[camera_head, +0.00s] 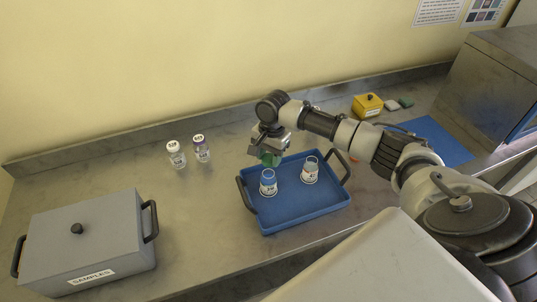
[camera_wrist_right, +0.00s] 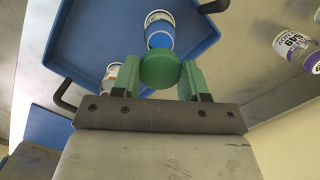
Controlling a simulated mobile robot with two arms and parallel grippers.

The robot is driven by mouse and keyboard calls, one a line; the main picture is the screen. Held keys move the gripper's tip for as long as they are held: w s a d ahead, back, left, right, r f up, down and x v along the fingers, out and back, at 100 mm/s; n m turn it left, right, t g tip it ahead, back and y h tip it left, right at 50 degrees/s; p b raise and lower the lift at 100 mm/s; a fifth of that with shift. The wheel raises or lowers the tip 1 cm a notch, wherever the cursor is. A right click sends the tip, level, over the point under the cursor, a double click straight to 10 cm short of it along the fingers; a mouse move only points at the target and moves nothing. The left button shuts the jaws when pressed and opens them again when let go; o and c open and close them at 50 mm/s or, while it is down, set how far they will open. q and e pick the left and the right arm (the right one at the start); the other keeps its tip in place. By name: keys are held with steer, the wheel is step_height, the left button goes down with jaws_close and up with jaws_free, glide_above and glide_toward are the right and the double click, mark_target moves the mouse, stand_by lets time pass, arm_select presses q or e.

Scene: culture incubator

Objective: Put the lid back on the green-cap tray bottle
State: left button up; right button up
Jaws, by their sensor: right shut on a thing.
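The blue tray (camera_head: 290,218) sits on the steel bench. Two lidless bottles stand upright in it: a left bottle (camera_head: 268,187) with a blue band and a right bottle (camera_head: 310,175) with a white label. My right gripper (camera_head: 270,159) is above the tray's back left edge, behind the left bottle. In the wrist view its green fingers (camera_wrist_right: 160,80) are shut on a round green lid (camera_wrist_right: 160,69). The lid overlaps the blue-banded bottle (camera_wrist_right: 159,18) in that view; the gap between them is hard to judge. The other bottle (camera_wrist_right: 112,72) is partly hidden. My left gripper is out of view.
A grey SAMPLES box (camera_head: 88,240) is at the front left. A yellow box (camera_head: 367,106) and a blue mat (camera_head: 437,140) lie to the right.

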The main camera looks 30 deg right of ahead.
mark_target(269, 173)
step_height(269, 173, down, 3)
steer(key=b, duration=0.3)
steer(key=shift+w, duration=0.1)
steer(key=shift+f, duration=1)
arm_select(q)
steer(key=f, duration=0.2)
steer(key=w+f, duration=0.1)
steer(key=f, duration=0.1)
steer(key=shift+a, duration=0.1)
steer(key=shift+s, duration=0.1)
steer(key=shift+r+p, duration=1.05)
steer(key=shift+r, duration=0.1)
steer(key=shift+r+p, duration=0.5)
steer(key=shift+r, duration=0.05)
arm_select(e)
steer(key=shift+f, duration=0.15)
stand_by(0.6)
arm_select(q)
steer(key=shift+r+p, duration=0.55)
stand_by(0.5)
arm_select(e)
steer(key=o, duration=1)
steer(key=shift+c, duration=0.2)
